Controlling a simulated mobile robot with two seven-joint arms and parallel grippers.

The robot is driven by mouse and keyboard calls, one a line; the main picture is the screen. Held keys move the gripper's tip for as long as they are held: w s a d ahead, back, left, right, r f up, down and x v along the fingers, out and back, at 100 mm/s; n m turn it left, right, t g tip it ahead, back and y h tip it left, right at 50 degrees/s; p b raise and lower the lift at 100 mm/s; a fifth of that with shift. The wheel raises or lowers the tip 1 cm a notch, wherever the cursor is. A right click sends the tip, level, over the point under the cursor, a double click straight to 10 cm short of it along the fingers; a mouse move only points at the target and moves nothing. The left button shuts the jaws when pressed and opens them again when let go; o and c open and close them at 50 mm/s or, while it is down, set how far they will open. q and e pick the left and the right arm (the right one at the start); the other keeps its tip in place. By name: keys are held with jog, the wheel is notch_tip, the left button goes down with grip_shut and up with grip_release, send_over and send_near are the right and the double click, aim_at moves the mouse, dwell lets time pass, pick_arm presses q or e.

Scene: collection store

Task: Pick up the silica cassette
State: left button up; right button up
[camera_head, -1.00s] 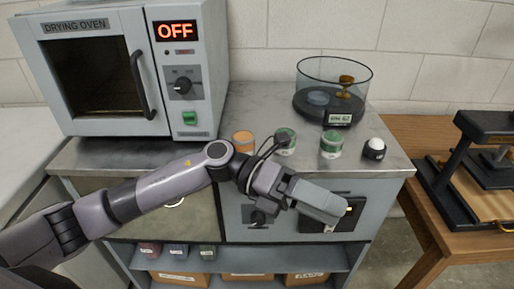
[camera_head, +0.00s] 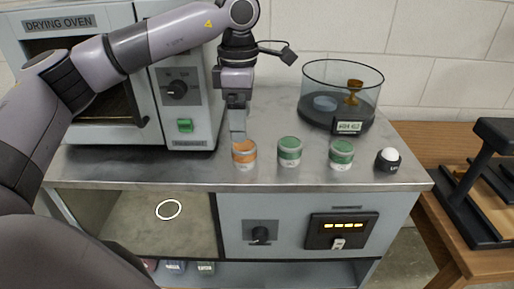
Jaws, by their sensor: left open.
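A small round canister with an orange top (camera_head: 244,154) stands upright on the grey counter, with two green-topped canisters, one (camera_head: 289,151) beside it and one (camera_head: 341,154) farther right. Their labels are too small to read, so I cannot tell which is named silica. My left gripper (camera_head: 238,136) points down from above at the orange-topped canister. Its fingertips are at the back of the canister's top, overlapping it in the picture; I cannot tell whether they touch. It is open and seems to hold nothing. My right gripper is not in view.
A drying oven (camera_head: 188,85) stands at left, partly behind my arm.

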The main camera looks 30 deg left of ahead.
aim_at(244, 145)
pick_arm(q)
notch_tip(244, 145, down, 7)
jog(key=shift+w+d+r, duration=0.1)
jog(key=shift+d, duration=0.05)
jog(key=c, duration=1.2)
